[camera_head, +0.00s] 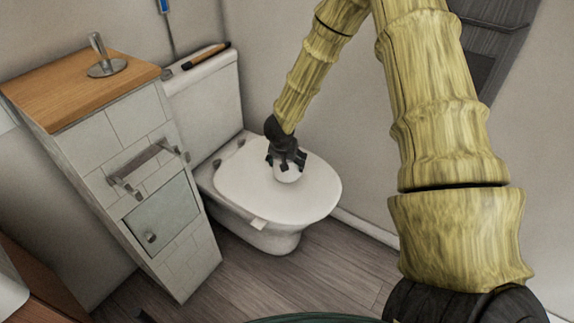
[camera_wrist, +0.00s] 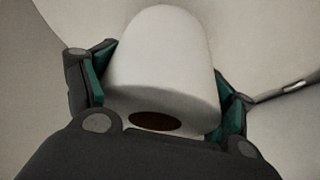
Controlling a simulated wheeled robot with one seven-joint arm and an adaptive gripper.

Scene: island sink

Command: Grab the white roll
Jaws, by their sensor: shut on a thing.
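The white roll (camera_wrist: 165,65) fills the middle of the wrist view, with its dark core hole facing my gripper. My gripper (camera_wrist: 168,95) has one green-padded finger on each side of the roll and is shut on it. In the head view, my gripper (camera_head: 287,163) is over the closed toilet lid, and the roll (camera_head: 288,174) shows below the fingers. I cannot tell whether the roll touches the lid.
The toilet (camera_head: 318,192) stands against the wall, with a dark-tipped brown object (camera_head: 205,56) on its tank. A tiled cabinet (camera_head: 125,150) with a wooden top and metal holder (camera_head: 106,66) stands to the left. The wooden floor (camera_head: 330,265) in front is clear.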

